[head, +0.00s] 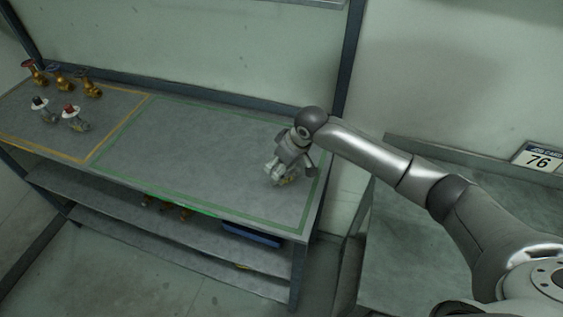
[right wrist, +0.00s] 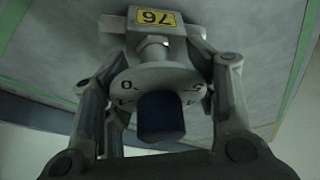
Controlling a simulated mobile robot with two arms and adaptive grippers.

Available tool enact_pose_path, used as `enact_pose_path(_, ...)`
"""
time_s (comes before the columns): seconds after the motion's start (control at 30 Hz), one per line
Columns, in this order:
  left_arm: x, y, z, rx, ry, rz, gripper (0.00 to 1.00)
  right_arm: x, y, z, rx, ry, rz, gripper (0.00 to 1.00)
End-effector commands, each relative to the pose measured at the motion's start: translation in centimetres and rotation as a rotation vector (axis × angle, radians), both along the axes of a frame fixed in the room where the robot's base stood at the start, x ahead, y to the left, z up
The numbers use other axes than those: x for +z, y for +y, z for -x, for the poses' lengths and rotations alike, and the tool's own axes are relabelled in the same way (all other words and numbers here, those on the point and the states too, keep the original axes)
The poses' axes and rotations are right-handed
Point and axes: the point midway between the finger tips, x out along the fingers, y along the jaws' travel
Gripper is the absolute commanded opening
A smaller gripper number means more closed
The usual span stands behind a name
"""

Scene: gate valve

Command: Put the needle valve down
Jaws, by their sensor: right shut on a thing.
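The needle valve (right wrist: 155,72) shows in the right wrist view as a grey body with a yellow tag reading 76, a numbered round dial and a dark blue knob. My right gripper (head: 283,175) is over the right part of the green-outlined bench area in the head view. Its fingers (right wrist: 155,85) are shut on the valve from both sides. In the head view the gripper mostly hides the valve, and a bit of yellow shows low beside it. The valve is at or close to the bench top; I cannot tell if it touches. My left gripper is not in view.
The bench top (head: 190,150) is clear inside the green outline left of my gripper. Several brass valves (head: 62,80) and two valves with white dials (head: 72,118) stand in the orange outline at left. A job card reading 76 (head: 541,158) stands at right. A blue bin (head: 252,236) sits below.

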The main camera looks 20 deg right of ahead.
Motion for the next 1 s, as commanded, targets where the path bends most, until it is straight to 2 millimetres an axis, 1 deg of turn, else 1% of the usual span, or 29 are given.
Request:
enact_pose_path(0.07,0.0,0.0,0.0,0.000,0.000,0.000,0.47,-0.1,0.0,-0.1,0.000,-0.003,-0.002,0.14)
enact_pose_path(0.1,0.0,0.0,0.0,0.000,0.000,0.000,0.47,-0.2,0.0,0.0,-0.001,0.000,0.000,0.54)
enact_pose_path(0.27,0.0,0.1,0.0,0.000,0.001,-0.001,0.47,-0.2,0.0,0.0,-0.001,0.000,0.000,0.75)
enact_pose_path(0.3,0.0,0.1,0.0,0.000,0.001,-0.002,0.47,-0.2,0.0,0.0,-0.001,0.000,0.000,0.76)
enact_pose_path(0.57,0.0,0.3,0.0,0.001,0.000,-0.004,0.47,-0.2,0.0,0.0,-0.001,0.000,0.000,0.76)
enact_pose_path(0.73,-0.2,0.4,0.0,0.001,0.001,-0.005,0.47,0.6,-0.2,0.2,-0.001,-0.001,-0.001,0.76)
enact_pose_path(0.87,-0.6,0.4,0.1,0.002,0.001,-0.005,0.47,2.5,-0.6,0.8,0.000,-0.003,-0.001,0.76)
enact_pose_path(1.0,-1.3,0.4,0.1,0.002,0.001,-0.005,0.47,5.4,-1.3,1.8,-0.001,-0.005,0.000,0.76)
